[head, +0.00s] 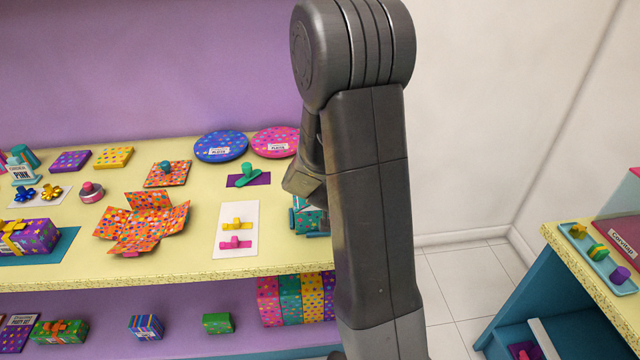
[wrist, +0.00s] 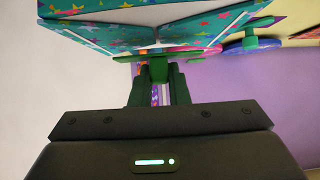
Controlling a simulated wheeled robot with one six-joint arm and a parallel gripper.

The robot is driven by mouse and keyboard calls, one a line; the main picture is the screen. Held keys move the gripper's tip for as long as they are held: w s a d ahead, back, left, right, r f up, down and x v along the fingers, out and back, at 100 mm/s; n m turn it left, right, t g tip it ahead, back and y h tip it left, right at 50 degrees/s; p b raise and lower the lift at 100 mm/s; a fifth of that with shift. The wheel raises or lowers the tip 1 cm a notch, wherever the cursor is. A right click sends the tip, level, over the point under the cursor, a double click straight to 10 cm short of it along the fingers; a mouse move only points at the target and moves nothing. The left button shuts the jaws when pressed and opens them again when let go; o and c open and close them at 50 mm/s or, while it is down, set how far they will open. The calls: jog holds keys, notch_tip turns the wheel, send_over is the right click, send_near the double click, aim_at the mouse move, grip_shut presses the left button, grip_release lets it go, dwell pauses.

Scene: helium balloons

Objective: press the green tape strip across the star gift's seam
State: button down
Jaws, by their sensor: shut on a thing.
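The star gift, a teal box with coloured stars, fills the top of the wrist view (wrist: 100,40). Its folded panels meet at a seam near the middle of the picture. In the head view only a slice of the star gift (head: 308,220) shows beside my arm. My gripper (wrist: 158,82) is shut on the handle of the green tape strip (wrist: 172,60). The strip lies crosswise at the fingertips, close to the gift by the seam. I cannot tell whether it touches. In the head view my arm hides the gripper and strip.
A white card (head: 238,213) holds a yellow and a pink strip. A green-handled tool (head: 248,172) rests on a purple sheet behind it. An open orange box (head: 143,222) stands to the left. My arm hides the right end of the counter.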

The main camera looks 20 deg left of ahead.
jog(key=shift+f+b, duration=0.7)
jog(key=shift+f, duration=0.15)
jog(key=c, duration=1.3)
grip_release()
jog(key=shift+r, duration=0.1)
jog(key=shift+p+v, duration=1.55)
jog(key=shift+v, duration=2.45)
jog(key=b+x, duration=0.3)
jog(key=x, duration=0.5)
